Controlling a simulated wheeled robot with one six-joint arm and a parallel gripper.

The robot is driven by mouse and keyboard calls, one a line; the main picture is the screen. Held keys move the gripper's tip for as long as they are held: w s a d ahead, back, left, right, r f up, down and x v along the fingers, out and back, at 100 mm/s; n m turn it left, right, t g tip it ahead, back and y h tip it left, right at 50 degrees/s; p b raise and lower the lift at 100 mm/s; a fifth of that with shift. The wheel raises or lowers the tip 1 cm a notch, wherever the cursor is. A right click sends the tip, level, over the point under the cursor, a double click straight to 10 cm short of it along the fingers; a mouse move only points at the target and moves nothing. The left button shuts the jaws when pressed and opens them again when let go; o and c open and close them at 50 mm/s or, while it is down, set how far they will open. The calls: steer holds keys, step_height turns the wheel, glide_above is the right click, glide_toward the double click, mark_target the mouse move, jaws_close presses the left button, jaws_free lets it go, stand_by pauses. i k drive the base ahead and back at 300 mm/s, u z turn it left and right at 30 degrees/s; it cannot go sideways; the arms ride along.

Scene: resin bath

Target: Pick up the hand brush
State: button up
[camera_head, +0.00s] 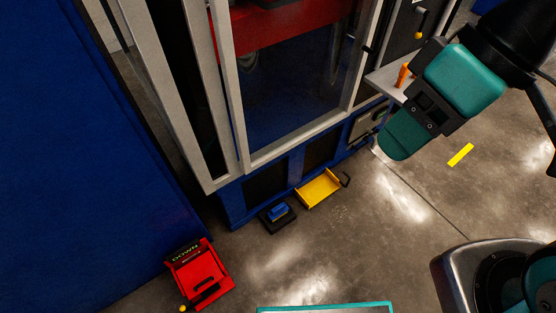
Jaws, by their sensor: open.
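The hand brush (279,212), with a blue top and a black lower part, appears to lie on the concrete floor in front of the blue machine base. It is left of a yellow dustpan (318,189) and apart from it. My gripper (404,137), teal and black, hangs from the upper right. It is open, well above the floor and up and right of the brush, not touching it. Its fingertips show only in part, and I see nothing held in it.
The blue machine (236,206) with a pale-framed window stands behind the brush. A blue panel (80,160) fills the left. A red box marked DOWN (199,274) sits at lower left. An orange item (403,75) is on a ledge. The floor in front of the brush is clear.

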mark_target(276, 213)
steer(key=z, duration=1.25)
steer(key=i, duration=1)
steer(key=u, duration=2.4)
